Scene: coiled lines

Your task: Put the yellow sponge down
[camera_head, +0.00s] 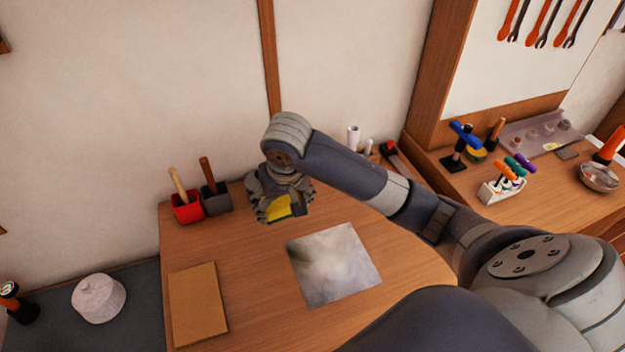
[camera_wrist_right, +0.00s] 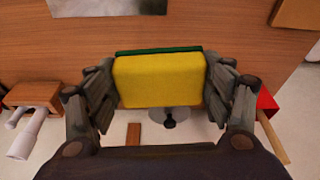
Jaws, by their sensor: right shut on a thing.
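The yellow sponge (camera_head: 279,207) is between the fingers of my right gripper (camera_head: 282,208), over the back part of the wooden table (camera_head: 245,270). In the right wrist view the sponge (camera_wrist_right: 160,80) shows as a yellow block with a green layer along its far edge. The fingers of my right gripper (camera_wrist_right: 160,90) press on its left and right sides. I cannot tell for sure whether the sponge touches the table. My left gripper is not in view.
A red holder (camera_head: 187,208) and a dark holder (camera_head: 216,198), each with a wooden handle, stand left of the gripper. A grey patterned sheet (camera_head: 333,264) and a brown board (camera_head: 197,304) lie in front. White cylinders (camera_head: 353,138) stand at the back right. Bare table lies between.

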